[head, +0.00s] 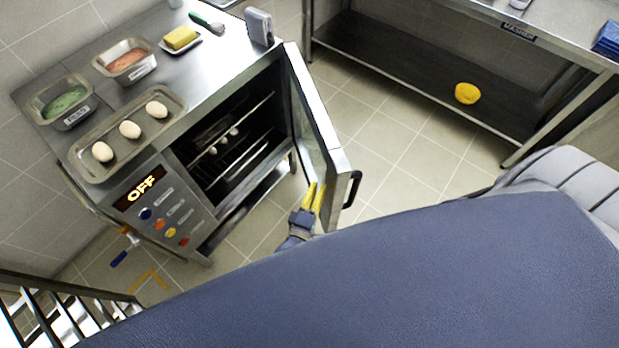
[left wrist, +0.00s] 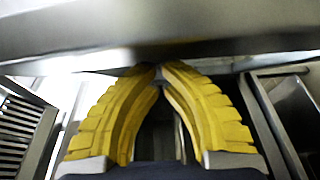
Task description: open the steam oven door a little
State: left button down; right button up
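The dark cavity shows racks with several pale round items (head: 225,138). My left gripper (head: 316,188), with yellow fingers, is at the inner side of the door near its lower free end. In the left wrist view, the fingertips (left wrist: 158,70) come together with nothing visible held, close to a metal surface (left wrist: 200,30); contact is unclear. My right gripper is out of view.

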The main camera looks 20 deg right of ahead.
pick_arm(q)
jog(key=shift+s, duration=0.1)
dwell(0.4)
jog(key=v, duration=1.2)
jog(key=s+a+f+m+g+y, duration=0.3)
jog(key=a+f+m, duration=0.45)
jog(key=f, duration=0.65)
jog(key=s+a+f+m+g+y, duration=0.2)
jog(key=a+f+m+y, duration=0.2)
jog(key=a+f, duration=0.8)
jog(key=s+a+f+g+y, duration=0.3)
jog(key=s+a+f, duration=0.5)
jog(key=s, duration=0.3)
jog(key=s+a+f+m+g+y, duration=0.1)
jog(key=s+a+f+g+y, duration=0.1)
jog(key=s+a+f, duration=0.6)
jog(key=s+a+g, duration=0.1)
jog(key=s+a, duration=0.2)
jog(key=s, duration=0.1)
jog(key=shift+y, duration=0.4)
